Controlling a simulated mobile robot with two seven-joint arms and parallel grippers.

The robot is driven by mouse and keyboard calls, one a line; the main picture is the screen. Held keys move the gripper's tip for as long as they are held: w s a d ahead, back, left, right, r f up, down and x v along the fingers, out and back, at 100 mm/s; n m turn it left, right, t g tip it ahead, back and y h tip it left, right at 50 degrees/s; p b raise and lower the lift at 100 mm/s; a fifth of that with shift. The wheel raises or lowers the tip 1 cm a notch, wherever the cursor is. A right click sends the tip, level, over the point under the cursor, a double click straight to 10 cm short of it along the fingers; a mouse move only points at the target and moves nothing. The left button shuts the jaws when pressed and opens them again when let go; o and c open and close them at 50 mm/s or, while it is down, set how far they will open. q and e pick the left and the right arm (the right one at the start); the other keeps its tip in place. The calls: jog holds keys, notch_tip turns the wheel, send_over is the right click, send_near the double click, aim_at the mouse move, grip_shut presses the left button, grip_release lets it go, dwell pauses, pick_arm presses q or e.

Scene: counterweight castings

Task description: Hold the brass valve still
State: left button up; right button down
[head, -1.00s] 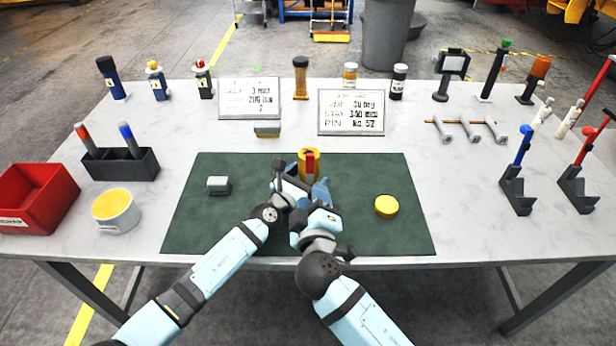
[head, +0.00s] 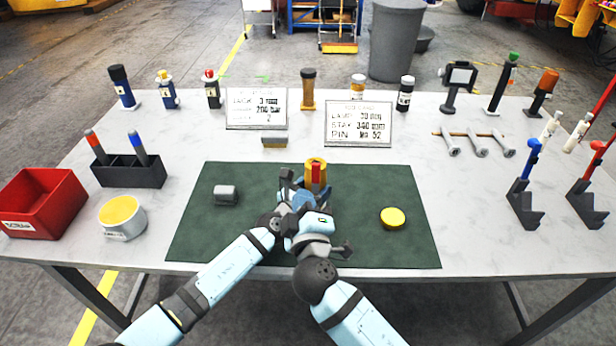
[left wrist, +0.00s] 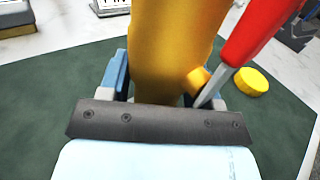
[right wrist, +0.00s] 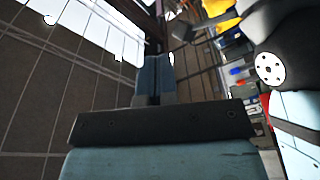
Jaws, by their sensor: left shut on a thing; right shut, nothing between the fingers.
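The brass valve (head: 323,177) stands upright on the green mat (head: 225,236), with a red handle (head: 316,174) on its near side. In the left wrist view the brass body (left wrist: 172,45) fills the space between the blue fingers of my left gripper (left wrist: 168,88), which is shut on it. The red handle (left wrist: 262,32) slants up to the right there. My right gripper (head: 304,202) is shut and empty, just in front of the valve. Its fingers meet in the right wrist view (right wrist: 153,78). My wrists overlap in the head view and hide the valve's lower part.
A grey block (head: 226,195) lies on the mat to the left and a yellow disc (head: 392,218) to the right. Two sign boards (head: 358,124) stand behind the mat. A red bin (head: 40,203) and a yellow-topped tub (head: 122,217) stand at the left.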

jog(key=s+a+r+n+g+y, duration=0.2)
jog(key=a+r+n+g+y, duration=0.3)
jog(key=a+n+y, duration=0.5)
jog(key=s+a+r+n+g+y, duration=0.25)
jog(key=a+r+n+y, duration=0.45)
jog(key=n, duration=0.5)
jog(key=s+a+f+n+g+h, duration=0.2)
jog(key=s+a+n+g, duration=0.25)
jog(key=n+g, duration=0.4)
jog(key=s+a+f+n+g+h, duration=0.25)
jog(key=a+n+g, duration=0.3)
jog(key=n, duration=0.65)
jog(key=w+d+f+n+t+h, duration=0.1)
jog(key=w+d+f+n+h, duration=0.4)
jog(key=f+n+h, duration=0.4)
jog(key=w+d+r+n+t+h, duration=0.2)
jog(key=w+d+r+t+h, duration=0.1)
jog(key=w+d+h, duration=0.3)
jog(key=w+d+r+n+t+h, duration=0.3)
jog(key=w+d+r+h, duration=0.3)
jog(key=d, duration=0.4)
jog(key=shift+w+d, duration=0.3)
jog(key=shift+w, duration=0.25)
